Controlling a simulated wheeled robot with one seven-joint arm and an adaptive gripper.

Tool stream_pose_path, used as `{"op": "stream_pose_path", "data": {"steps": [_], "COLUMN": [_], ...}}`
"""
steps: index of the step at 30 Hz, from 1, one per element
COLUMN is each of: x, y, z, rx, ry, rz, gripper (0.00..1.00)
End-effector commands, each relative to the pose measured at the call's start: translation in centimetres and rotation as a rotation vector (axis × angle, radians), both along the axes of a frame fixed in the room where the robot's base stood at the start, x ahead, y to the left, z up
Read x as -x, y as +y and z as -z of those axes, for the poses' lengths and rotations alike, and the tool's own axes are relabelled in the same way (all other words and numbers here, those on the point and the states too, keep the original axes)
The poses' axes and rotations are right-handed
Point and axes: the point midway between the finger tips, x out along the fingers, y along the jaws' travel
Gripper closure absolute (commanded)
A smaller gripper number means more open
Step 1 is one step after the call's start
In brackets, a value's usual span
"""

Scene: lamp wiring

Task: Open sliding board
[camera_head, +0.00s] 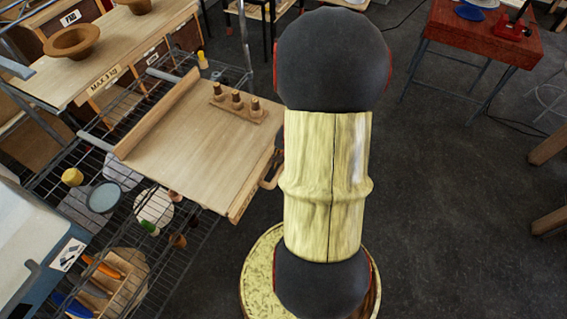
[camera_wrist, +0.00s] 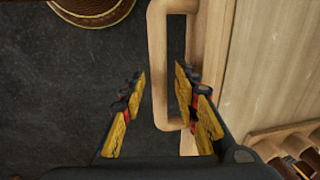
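The sliding board (camera_head: 185,150) is a pale flat wooden board on the wire rack in the head view. Its wooden loop handle (camera_head: 271,175) is on the right edge, partly hidden by my arm. In the wrist view the handle (camera_wrist: 157,50) runs up the picture beside the board (camera_wrist: 265,70). My gripper (camera_wrist: 160,74) is open and empty. The handle's outer bar appears between its fingers: the left finger is over the dark floor, the right finger overlaps the loop's opening and the board side. I cannot tell the depth gap. My arm hides the gripper in the head view.
A small wooden holder with three pegs (camera_head: 237,103) sits on the board. The wire rack (camera_head: 60,150) holds several items below. A wooden bench (camera_head: 120,50) stands behind, and a red table (camera_head: 480,35) is at upper right. The floor on the right (camera_head: 450,200) is mostly clear.

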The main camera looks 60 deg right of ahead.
Motion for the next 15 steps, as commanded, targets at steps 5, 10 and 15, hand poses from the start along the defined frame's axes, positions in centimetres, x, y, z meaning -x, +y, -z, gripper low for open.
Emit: {"op": "stream_pose_path", "data": {"steps": [5,10,15], "x": [0.0,0.0,0.2], "y": [0.0,0.0,-0.1], "z": [0.0,-0.1,-1.8], "rx": [0.000,0.001,0.004], "ry": [0.000,-0.001,-0.002], "rz": [0.000,0.000,0.001], "gripper": [0.65,0.65,0.65]}}
